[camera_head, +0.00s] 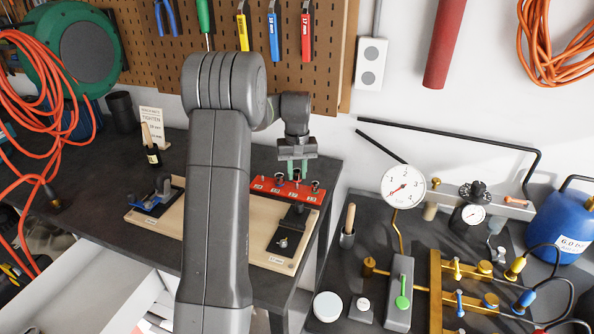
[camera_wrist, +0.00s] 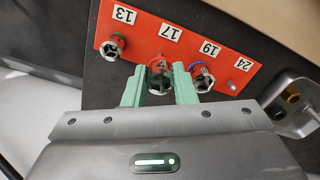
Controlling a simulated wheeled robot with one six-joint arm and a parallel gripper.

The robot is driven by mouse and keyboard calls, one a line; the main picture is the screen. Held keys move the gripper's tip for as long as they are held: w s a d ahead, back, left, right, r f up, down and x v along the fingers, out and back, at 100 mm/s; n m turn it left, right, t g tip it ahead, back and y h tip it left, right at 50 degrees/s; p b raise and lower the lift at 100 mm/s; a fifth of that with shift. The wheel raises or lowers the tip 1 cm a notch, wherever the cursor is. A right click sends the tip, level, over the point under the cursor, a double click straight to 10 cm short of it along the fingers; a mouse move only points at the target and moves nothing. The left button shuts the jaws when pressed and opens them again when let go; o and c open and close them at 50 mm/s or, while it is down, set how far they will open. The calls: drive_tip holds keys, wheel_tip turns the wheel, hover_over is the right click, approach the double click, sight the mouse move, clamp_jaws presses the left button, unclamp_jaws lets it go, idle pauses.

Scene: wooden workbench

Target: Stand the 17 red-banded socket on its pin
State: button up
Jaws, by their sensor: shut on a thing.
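The red socket rail (camera_wrist: 140,34) carries the labels 13, 17, 19 and 24 in the wrist view; it also shows in the head view (camera_head: 257,184) at the back of a wooden board. The red-banded socket (camera_wrist: 160,83) is by the 17 label, between the green fingers of my gripper (camera_wrist: 157,76), which is shut on it. Its open end faces the wrist camera. Whether it sits fully down on its pin I cannot tell. In the head view my gripper (camera_head: 297,168) points down over the rail.
A socket (camera_wrist: 113,46) stands by 13 and a blue-banded socket (camera_wrist: 203,78) stands close beside my right finger by 19. The wooden board (camera_head: 151,219) also holds dark fixtures. A gauge (camera_head: 403,186) and brass fittings are on the right-hand bench.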

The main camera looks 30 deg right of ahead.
sight(297, 184)
drive_tip(key=shift+f+b, duration=0.3)
drive_tip(key=shift+f, duration=0.4)
drive_tip(key=shift+f, duration=0.2)
drive_tip(key=shift+f+b, duration=0.3)
drive_tip(key=shift+f, duration=0.2)
drive_tip(key=shift+f, duration=0.2)
idle(0.3)
drive_tip(key=o, duration=1.1)
drive_tip(key=shift+r, duration=0.1)
wheel_tip(297, 184, up, 14)
drive_tip(key=shift+f+b, duration=0.2)
drive_tip(key=shift+b, duration=0.5)
drive_tip(key=shift+f, duration=0.1)
